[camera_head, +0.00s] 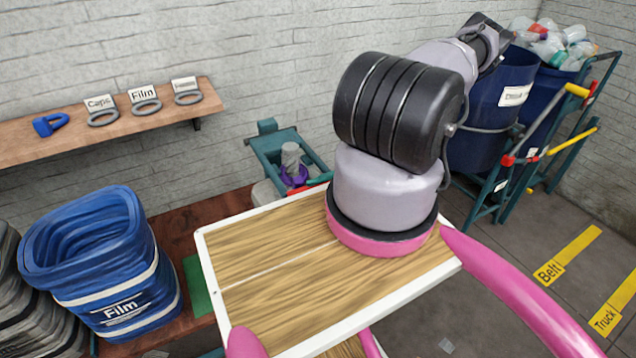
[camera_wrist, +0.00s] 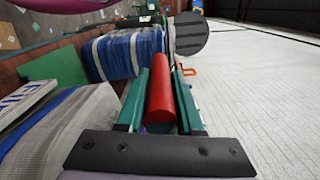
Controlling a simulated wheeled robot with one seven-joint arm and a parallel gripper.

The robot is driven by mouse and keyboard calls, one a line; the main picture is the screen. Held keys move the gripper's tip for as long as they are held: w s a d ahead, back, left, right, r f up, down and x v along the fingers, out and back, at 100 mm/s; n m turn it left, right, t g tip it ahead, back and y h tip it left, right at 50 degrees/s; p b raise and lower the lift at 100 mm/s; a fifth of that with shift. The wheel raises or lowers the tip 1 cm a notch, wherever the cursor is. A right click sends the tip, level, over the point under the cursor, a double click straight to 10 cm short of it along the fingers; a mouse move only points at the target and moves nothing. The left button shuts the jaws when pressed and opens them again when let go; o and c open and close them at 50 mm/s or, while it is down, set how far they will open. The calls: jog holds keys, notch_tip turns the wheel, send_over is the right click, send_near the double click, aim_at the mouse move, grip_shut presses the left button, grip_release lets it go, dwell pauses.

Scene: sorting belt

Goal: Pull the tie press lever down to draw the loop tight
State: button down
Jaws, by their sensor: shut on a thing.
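In the wrist view the tie press lever shows as a red bar-shaped grip (camera_wrist: 160,88). My gripper (camera_wrist: 162,85) is shut on it, with a teal finger on each side and the black plate behind. In the head view the teal tie press (camera_head: 268,143) stands beyond my wooden deck. A grey bundle (camera_head: 291,153) sits in it, with the purple loop (camera_head: 293,177) around its lower part. A small red piece shows beside it, partly behind my arm. My gripper cannot be made out in the head view. How tight the loop is cannot be told.
A blue Film bag (camera_head: 105,265) stands at left. A wooden shelf (camera_head: 60,142) on the wall holds rings with Caps and Film labels and a blue ring piece. Blue bins (camera_head: 490,130) with bottles stand on a teal cart at right. The floor at lower right is mostly clear.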

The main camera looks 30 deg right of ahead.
jog(key=shift+d+f, duration=0.15)
jog(key=shift+f, duration=0.2)
jog(key=c, duration=0.6)
grip_release()
jog(key=shift+w, duration=0.1)
jog(key=d, duration=1)
jog(key=shift+d, duration=0.35)
jog(key=shift+r, duration=0.15)
